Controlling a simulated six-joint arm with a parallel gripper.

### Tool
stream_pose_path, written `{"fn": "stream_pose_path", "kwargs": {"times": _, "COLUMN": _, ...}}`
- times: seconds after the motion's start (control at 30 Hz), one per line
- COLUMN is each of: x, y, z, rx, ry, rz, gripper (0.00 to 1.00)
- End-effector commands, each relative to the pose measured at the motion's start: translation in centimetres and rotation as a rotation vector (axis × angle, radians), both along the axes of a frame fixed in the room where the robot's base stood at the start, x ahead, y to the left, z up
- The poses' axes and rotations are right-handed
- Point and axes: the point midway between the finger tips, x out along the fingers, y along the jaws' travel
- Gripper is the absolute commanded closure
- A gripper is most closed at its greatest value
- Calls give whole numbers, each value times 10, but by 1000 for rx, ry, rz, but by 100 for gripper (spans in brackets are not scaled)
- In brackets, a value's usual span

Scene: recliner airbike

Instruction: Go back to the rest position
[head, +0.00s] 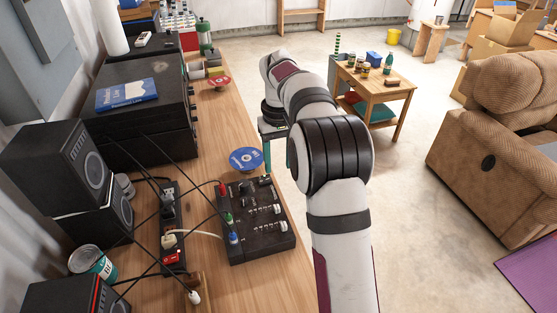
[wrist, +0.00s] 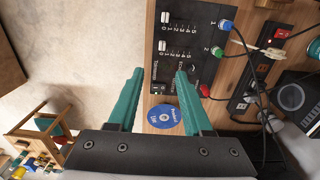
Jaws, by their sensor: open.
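My arm reaches out over the right edge of the wooden workbench (head: 265,288) in the head view. My gripper (head: 267,158) points down beside that edge, partly hidden behind my arm. In the wrist view my gripper (wrist: 160,72) shows two teal fingers spread apart with nothing between them. The black control box (wrist: 188,45) with sliders and coloured plugs lies beyond the fingertips; it also shows in the head view (head: 262,240). A blue disc (head: 246,159) lies on the bench near the gripper, and in the wrist view (wrist: 163,116) it is beside the right finger.
A black power strip (head: 171,215) with cables, speakers (head: 62,160) and a black case (head: 150,125) with a blue book (head: 127,94) crowd the bench's left. A small wooden table (head: 385,88) with bottles and a brown recliner (head: 495,150) stand right. Floor between them is clear.

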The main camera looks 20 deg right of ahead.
Motion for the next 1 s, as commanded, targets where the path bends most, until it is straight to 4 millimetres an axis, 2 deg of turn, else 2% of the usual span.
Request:
{"fn": "stream_pose_path", "kwargs": {"times": 0.27, "x": -2, "y": 1, "z": 1, "rx": 1, "ry": 0, "rz": -3, "gripper": 50}}
{"fn": "stream_pose_path", "kwargs": {"times": 0.37, "x": -26, "y": 13, "z": 19, "rx": 15, "ry": -2, "rz": -38, "gripper": 50}}
{"fn": "stream_pose_path", "kwargs": {"times": 0.47, "x": -90, "y": 38, "z": 48, "rx": 46, "ry": 0, "rz": -125, "gripper": 50}}
{"fn": "stream_pose_path", "kwargs": {"times": 0.53, "x": -151, "y": 58, "z": 59, "rx": 74, "ry": 7, "rz": -204, "gripper": 50}}
{"fn": "stream_pose_path", "kwargs": {"times": 0.57, "x": -178, "y": 65, "z": 60, "rx": 85, "ry": 11, "rz": -239, "gripper": 50}}
{"fn": "stream_pose_path", "kwargs": {"times": 0.6, "x": -213, "y": 74, "z": 57, "rx": 100, "ry": 17, "rz": -285, "gripper": 50}}
{"fn": "stream_pose_path", "kwargs": {"times": 0.7, "x": -288, "y": 90, "z": 39, "rx": 129, "ry": 34, "rz": -384, "gripper": 50}}
{"fn": "stream_pose_path", "kwargs": {"times": 0.8, "x": -334, "y": 98, "z": 19, "rx": 146, "ry": 48, "rz": -449, "gripper": 50}}
{"fn": "stream_pose_path", "kwargs": {"times": 0.83, "x": -343, "y": 100, "z": 15, "rx": 149, "ry": 51, "rz": -462, "gripper": 50}}
{"fn": "stream_pose_path", "kwargs": {"times": 0.9, "x": -354, "y": 101, "z": 8, "rx": 152, "ry": 56, "rz": -480, "gripper": 50}}
{"fn": "stream_pose_path", "kwargs": {"times": 1.0, "x": -357, "y": 102, "z": 6, "rx": 153, "ry": 59, "rz": -485, "gripper": 50}}
